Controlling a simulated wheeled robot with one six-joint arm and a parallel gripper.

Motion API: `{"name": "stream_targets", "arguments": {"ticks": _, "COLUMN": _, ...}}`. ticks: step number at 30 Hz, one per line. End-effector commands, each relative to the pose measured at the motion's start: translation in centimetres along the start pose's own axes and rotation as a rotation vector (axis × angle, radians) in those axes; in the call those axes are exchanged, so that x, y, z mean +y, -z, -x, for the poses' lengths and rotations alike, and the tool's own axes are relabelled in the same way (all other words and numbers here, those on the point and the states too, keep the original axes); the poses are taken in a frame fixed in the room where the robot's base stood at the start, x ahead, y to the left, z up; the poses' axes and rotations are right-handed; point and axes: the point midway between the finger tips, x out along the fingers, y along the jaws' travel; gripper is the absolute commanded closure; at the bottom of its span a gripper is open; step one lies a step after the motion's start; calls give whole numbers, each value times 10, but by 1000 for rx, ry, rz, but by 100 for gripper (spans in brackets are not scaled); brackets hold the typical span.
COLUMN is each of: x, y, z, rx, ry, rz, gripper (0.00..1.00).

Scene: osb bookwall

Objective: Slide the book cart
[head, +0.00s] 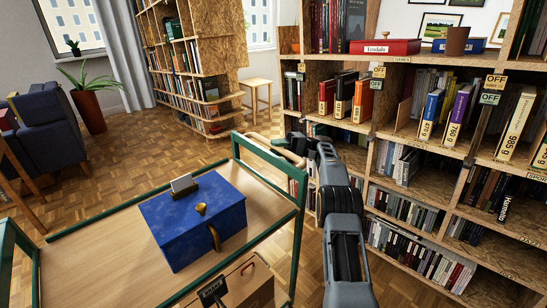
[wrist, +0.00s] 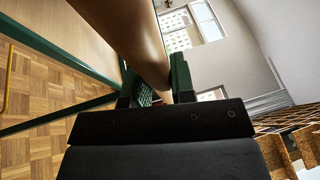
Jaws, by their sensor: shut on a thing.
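The book cart (head: 105,240) has a green metal frame and a light wooden top and fills the lower left of the head view. A tan bar handle (head: 262,150) runs along its far end. In the wrist view the handle (wrist: 138,40) passes between the two fingers of my gripper (wrist: 155,85), which are shut on it. In the head view my gripper (head: 297,146) is at the right end of the handle, partly hidden by my arm. The cart's green frame (wrist: 55,42) also shows in the wrist view.
A blue box (head: 196,222) with a brass knob stands on the cart top. A tall OSB bookshelf (head: 385,155) is close on the right. Another bookshelf (head: 195,65) stands behind. An armchair (head: 52,120) and potted plant (head: 88,108) are at left. Parquet floor (head: 150,150) beyond the cart is clear.

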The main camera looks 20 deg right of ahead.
Motion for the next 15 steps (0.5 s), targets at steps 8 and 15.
{"name": "stream_targets", "arguments": {"ticks": 8, "x": 2, "y": 5, "z": 3, "rx": -11, "ry": -1, "rz": -3, "gripper": 100}}
{"name": "stream_targets", "arguments": {"ticks": 15, "x": 0, "y": 6, "z": 2, "rx": -17, "ry": -1, "rz": -5, "gripper": 100}}
